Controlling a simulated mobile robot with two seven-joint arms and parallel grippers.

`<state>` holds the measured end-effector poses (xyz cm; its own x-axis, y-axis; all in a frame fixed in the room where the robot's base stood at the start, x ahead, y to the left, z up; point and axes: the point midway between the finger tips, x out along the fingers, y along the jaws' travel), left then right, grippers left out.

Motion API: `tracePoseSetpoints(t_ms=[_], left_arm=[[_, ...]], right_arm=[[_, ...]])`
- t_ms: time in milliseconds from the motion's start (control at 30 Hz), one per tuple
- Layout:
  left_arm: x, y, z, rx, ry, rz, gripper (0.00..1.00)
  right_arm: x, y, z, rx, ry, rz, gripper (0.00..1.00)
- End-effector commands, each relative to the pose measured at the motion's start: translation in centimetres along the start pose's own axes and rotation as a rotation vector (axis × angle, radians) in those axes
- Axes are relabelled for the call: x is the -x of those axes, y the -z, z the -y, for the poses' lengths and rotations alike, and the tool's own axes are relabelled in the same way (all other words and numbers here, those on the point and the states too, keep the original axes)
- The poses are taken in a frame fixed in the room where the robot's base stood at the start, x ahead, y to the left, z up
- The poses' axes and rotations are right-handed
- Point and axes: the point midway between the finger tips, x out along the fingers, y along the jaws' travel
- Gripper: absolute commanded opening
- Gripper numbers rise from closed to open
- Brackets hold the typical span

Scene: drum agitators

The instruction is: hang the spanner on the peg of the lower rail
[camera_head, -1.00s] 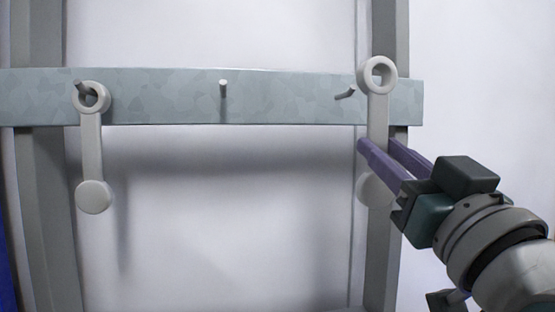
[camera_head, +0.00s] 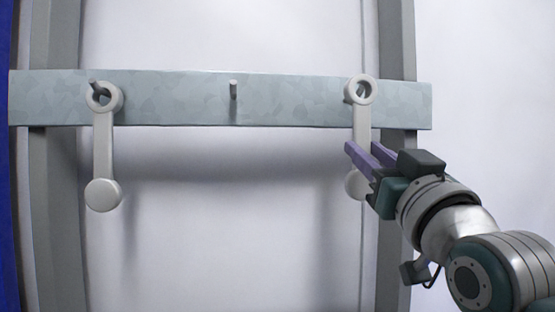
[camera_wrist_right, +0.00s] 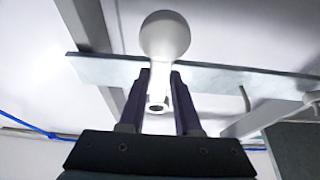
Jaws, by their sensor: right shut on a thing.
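A pale grey spanner (camera_head: 361,125) with a ring at the top and a round disc at the bottom is upright at the right of the rail (camera_head: 180,98). My right gripper (camera_head: 363,148) is shut on its handle, below the ring. The right peg (camera_head: 362,91) shows inside the ring's opening; I cannot tell whether it passes through the ring or is only behind it. In the right wrist view, the spanner's disc (camera_wrist_right: 165,36) is above the fingers and its ring (camera_wrist_right: 157,105) shows between them. My left gripper is not in view.
A similar piece (camera_head: 104,150) hangs by its ring on the left peg. The middle peg (camera_head: 233,90) is bare. Grey uprights stand behind the rail at left (camera_head: 58,200) and right (camera_head: 396,230). The space between them below the rail is clear.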

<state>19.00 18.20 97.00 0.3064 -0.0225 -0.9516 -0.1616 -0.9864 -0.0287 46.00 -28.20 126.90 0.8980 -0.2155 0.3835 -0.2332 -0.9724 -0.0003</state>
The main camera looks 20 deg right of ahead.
Motion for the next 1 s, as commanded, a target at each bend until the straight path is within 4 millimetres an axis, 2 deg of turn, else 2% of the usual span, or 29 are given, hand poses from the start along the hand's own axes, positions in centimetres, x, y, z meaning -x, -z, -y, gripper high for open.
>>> tracePoseSetpoints(t_ms=[433,1000], left_arm=[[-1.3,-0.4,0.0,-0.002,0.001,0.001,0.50],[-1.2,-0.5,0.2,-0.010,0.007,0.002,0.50]], right_arm=[[-2.1,-1.4,-0.1,0.000,-0.001,-0.002,0.00],[-2.4,-1.8,0.0,0.000,-0.001,-0.002,0.00]])
